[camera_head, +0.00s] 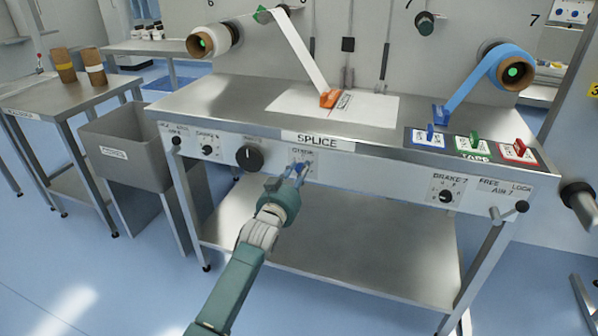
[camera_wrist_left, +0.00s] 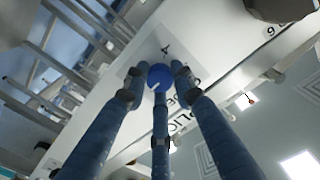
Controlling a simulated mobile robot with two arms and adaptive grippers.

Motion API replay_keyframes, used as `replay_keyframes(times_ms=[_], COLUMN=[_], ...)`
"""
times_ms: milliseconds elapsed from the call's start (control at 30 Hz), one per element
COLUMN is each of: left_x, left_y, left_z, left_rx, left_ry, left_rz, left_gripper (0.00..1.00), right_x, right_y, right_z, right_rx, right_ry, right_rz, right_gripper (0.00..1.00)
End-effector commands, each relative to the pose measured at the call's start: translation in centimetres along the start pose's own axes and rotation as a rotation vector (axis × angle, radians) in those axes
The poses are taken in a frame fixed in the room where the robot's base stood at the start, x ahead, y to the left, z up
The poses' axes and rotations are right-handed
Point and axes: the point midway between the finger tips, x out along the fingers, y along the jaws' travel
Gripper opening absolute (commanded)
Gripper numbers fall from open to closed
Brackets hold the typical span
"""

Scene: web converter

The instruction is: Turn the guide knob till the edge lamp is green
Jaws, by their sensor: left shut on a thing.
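The guide knob is a small blue round knob with a pale mark, seen in the left wrist view (camera_wrist_left: 159,77). It sits on the white front panel below the SPLICE label. My left gripper (camera_head: 299,172) is at the panel, its fingers closed around the knob; the wrist view shows the fingers (camera_wrist_left: 158,92) on several sides of it. In the head view the fingers mostly hide the knob. I cannot make out an edge lamp in either view. My right gripper is not in view.
A larger black knob (camera_head: 249,156) is left of the gripper, and a brake knob (camera_head: 446,195) is far right on the panel. The steel table (camera_head: 220,97) carries white and blue webs. A grey bin (camera_head: 128,141) stands at left. The lower shelf is bare.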

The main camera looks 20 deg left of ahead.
Motion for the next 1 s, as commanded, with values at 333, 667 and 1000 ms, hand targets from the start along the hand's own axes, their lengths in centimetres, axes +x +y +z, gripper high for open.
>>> replay_keyframes(times_ms=[333,667,1000], left_x=[0.0,-0.4,-5.9], left_y=[0.0,0.0,0.0], left_z=[-0.2,0.1,0.1], left_rx=[-0.001,-0.002,-0.002], left_ry=[0.003,0.0,0.0], left_rz=[-0.001,0.0,0.0], left_gripper=[0.44,0.44,0.44], right_x=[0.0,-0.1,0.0], right_y=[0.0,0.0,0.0], right_z=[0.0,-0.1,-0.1], right_rx=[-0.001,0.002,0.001], right_ry=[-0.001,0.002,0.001], right_rz=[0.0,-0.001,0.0], right_gripper=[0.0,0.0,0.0])
